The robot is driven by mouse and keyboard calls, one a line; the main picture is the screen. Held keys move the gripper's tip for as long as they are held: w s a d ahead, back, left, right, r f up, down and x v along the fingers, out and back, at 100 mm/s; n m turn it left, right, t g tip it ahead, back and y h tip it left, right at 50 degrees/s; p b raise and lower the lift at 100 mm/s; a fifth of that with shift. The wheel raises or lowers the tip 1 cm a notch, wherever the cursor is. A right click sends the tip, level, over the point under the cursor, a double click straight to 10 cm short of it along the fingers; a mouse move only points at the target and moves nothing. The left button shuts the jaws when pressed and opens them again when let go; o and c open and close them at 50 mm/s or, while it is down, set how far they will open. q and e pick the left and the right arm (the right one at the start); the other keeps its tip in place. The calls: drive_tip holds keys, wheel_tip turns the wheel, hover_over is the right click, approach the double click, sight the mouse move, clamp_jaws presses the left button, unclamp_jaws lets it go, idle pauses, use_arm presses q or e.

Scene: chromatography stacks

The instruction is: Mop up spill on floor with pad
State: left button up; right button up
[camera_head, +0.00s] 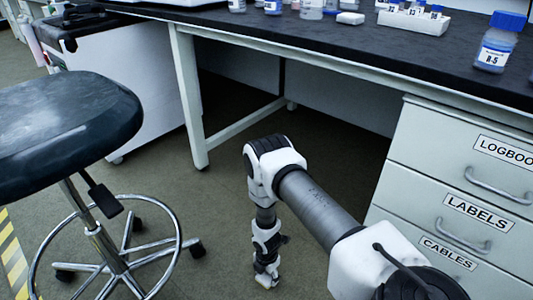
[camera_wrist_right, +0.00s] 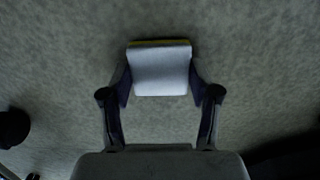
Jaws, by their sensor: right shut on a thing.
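My right gripper (camera_head: 267,275) reaches down to the floor between the stool and the drawers. In the right wrist view the right gripper (camera_wrist_right: 160,88) is shut on a pale pad (camera_wrist_right: 160,72) with a yellow edge along its far side. The pad sits between the two fingers, over the grey-green floor (camera_wrist_right: 60,70). Whether it touches the floor I cannot tell. In the head view the pad is mostly hidden by the gripper. I cannot make out a spill in either view. My left gripper is not in view.
A black stool (camera_head: 65,125) with a chrome foot ring stands at the left. A bench (camera_head: 300,32) with bottles runs across the back, its white leg (camera_head: 188,95) behind my arm. Labelled drawers (camera_head: 455,180) stand at the right. Open floor lies around the gripper.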

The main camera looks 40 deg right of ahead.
drive_tip(key=shift+s+a+p, duration=0.4)
drive_tip(key=shift+s+p, duration=0.05)
drive_tip(key=shift+w+f+b, duration=0.15)
drive_tip(key=shift+w+b, duration=0.3)
drive_tip(key=shift+b, duration=0.25)
drive_tip(key=shift+w+a+b, duration=0.15)
drive_tip(key=shift+w+b, duration=1.4)
drive_tip(key=shift+b, duration=0.45)
drive_tip(key=shift+r, duration=0.2)
